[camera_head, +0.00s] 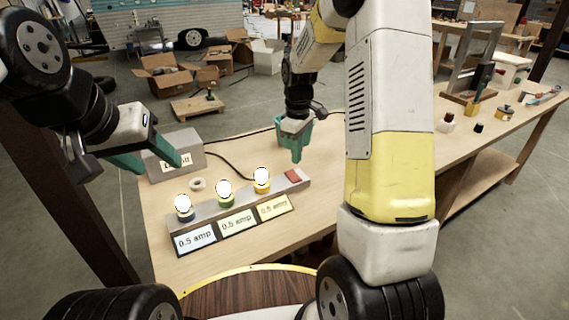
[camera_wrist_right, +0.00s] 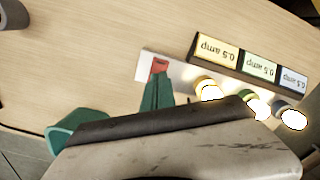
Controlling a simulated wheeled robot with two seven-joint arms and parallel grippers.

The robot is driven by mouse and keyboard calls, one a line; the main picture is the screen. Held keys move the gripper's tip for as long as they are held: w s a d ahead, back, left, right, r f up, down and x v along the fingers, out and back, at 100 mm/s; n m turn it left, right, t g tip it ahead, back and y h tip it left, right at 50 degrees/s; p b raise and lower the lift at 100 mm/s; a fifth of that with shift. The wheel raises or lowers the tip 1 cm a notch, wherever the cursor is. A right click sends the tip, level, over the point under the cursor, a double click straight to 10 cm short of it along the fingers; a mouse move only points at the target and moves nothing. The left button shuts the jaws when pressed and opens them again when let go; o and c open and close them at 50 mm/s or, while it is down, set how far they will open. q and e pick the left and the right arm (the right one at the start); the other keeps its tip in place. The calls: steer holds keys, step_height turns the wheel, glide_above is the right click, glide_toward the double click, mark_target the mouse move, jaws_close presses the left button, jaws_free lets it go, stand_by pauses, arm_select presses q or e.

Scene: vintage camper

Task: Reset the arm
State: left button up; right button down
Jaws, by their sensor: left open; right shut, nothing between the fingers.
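My left gripper (camera_head: 155,160) is open at the left of the head view, with its teal fingers apart in front of the grey box. Nothing shows between them. My right gripper (camera_head: 297,158) is shut and empty. It points down above the workbench, behind the red switch in the head view. In the right wrist view its teal finger (camera_wrist_right: 158,92) reaches up close to the red switch (camera_wrist_right: 160,66). I cannot tell whether it touches. The red switch (camera_head: 293,175) sits at the right end of the light bar (camera_head: 212,205). Three lit bulbs stand on the bar.
Three "0.5 amp" labels (camera_head: 237,221) lie along the bar's front. A grey box (camera_head: 188,139) and a white ring (camera_head: 197,184) are behind it. Tools and a metal frame (camera_head: 470,60) stand on the bench's far right. The bench (camera_head: 325,200) right of the bar is clear.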

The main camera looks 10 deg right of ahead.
steer(key=shift+r, duration=0.4)
steer(key=s+r+m+t+y, duration=0.1)
steer(key=s+r+m+t, duration=0.3)
steer(key=s+r, duration=0.8)
steer(key=s+a+r+m+t+y, duration=0.1)
steer(key=s+r+m, duration=0.4)
steer(key=s, duration=0.7)
steer(key=shift+s+a+r+t, duration=0.15)
steer(key=shift+a+r+t, duration=0.05)
steer(key=shift+a+t, duration=0.4)
